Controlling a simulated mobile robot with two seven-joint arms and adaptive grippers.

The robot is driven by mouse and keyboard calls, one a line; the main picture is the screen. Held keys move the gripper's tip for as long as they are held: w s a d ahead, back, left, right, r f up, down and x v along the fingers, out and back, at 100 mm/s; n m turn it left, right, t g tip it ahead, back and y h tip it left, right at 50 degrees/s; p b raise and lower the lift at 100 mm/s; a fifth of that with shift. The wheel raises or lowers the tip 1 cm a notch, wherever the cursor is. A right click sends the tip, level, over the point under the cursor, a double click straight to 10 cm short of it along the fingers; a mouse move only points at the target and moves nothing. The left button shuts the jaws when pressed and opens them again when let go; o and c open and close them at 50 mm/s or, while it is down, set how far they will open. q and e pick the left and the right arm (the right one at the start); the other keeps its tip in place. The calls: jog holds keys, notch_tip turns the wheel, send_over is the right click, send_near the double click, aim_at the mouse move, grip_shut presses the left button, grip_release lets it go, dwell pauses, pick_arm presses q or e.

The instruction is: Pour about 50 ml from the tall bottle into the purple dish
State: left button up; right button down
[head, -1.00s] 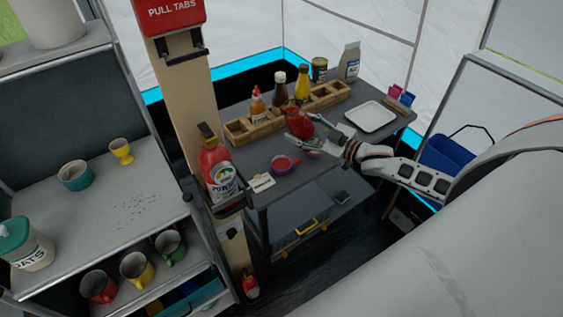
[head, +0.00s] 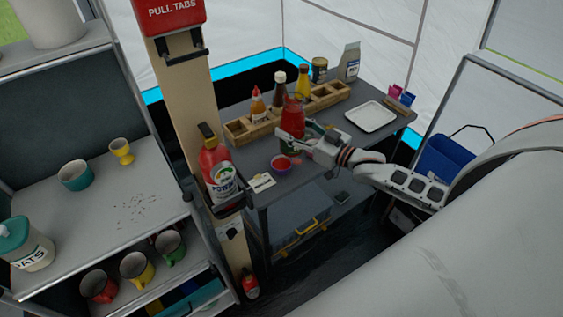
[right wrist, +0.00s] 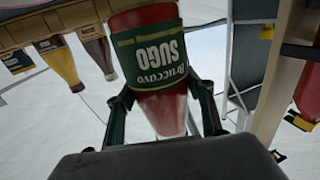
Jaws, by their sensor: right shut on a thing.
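My right gripper (head: 291,141) is shut on the tall red sauce bottle (head: 293,117), which stands about upright above the table. In the right wrist view the bottle (right wrist: 150,70) shows a dark green SUGO label, upside down, between my two fingers (right wrist: 163,115); its narrower end looks clear. A small purple-rimmed dish (head: 281,163) with red inside sits on the dark table, below and left of my gripper. A second pinkish dish seen earlier is now mostly hidden by my gripper. My left gripper is out of view.
A wooden rack (head: 248,128) with several bottles stands behind the held bottle. A white tray (head: 371,115) lies to the right. A small card (head: 262,182) lies near the table's left front. A post with a large red bottle (head: 218,170) stands at left.

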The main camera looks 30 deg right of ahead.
aim_at(301, 113)
jog(key=shift+r, duration=3.4)
jog(key=s+a+f, duration=0.3)
jog(key=s+a, duration=0.3)
jog(key=a, duration=0.4)
jog(key=s+a+r+m+t+h, duration=0.1)
jog(key=s+a+r+m+h, duration=0.1)
jog(key=s+r+m+h, duration=0.2)
jog(key=shift+s+a+h, duration=0.35)
jog(key=shift+s+h, duration=0.75)
jog(key=shift+s, duration=0.85)
jog(key=shift+w, duration=0.1)
